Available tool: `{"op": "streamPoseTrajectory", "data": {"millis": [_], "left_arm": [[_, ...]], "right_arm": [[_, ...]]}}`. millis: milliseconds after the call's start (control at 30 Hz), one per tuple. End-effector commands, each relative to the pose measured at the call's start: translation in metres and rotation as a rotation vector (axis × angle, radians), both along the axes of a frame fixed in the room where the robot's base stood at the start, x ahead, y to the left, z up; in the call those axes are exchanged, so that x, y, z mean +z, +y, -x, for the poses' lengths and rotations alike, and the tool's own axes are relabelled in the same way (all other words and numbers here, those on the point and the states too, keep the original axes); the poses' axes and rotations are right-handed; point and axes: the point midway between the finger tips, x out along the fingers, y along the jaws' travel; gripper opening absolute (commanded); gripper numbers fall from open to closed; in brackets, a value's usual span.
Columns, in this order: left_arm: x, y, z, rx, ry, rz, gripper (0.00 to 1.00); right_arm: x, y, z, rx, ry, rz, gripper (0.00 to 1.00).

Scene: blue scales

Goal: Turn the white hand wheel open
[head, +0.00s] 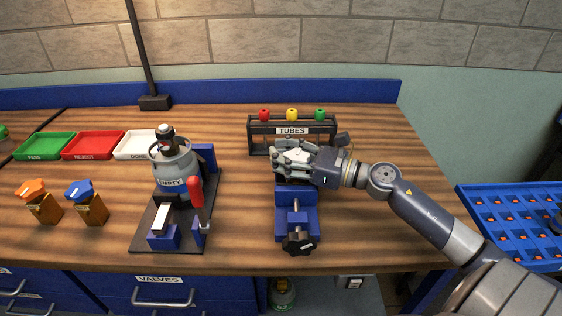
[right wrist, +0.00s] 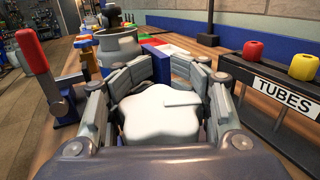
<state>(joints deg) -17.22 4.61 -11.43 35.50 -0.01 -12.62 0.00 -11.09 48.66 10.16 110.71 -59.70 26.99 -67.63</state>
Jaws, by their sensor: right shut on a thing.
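The white hand wheel (right wrist: 165,118) has a lobed rim and a raised line on its top face. It fills the middle of the right wrist view. In the head view it shows as a pale patch (head: 293,157) between my fingers. My right gripper (head: 284,159) is shut on it, with a finger on each side of the rim, as the right wrist view also shows (right wrist: 163,72). Beneath it a blue vise (head: 297,218) with a black knob stands on the bench. The part under the wheel is mostly hidden. My left gripper is not in view.
A rack marked TUBES (head: 258,130) with red, yellow and green caps stands close behind my gripper. A grey EMPTY cylinder (head: 174,170) and a red-handled clamp (head: 197,201) stand to the left. Green, red and white trays lie farther left. The bench's right end is clear beyond my arm.

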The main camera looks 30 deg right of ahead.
Motion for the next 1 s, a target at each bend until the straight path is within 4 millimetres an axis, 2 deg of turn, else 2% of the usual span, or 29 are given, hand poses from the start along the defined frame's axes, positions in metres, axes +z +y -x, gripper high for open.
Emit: {"op": "streamPoseTrajectory", "data": {"millis": [33,500,533,600,1000], "left_arm": [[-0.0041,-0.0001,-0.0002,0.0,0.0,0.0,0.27],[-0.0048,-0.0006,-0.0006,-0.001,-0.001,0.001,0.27],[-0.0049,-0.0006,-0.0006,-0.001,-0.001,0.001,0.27],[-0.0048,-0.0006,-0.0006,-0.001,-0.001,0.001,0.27],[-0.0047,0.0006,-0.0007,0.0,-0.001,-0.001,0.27]], "right_arm": [[-0.0057,0.0009,0.0007,0.01,0.007,0.001,0.16],[-0.0041,0.0017,0.0012,0.021,0.008,0.001,0.16],[-0.0042,0.0017,0.0012,0.021,0.008,0.001,0.44],[-0.004,0.0017,0.0011,0.021,0.008,0.001,0.57],[-0.0016,-0.0005,0.003,0.018,0.004,-0.001,0.57]]}}
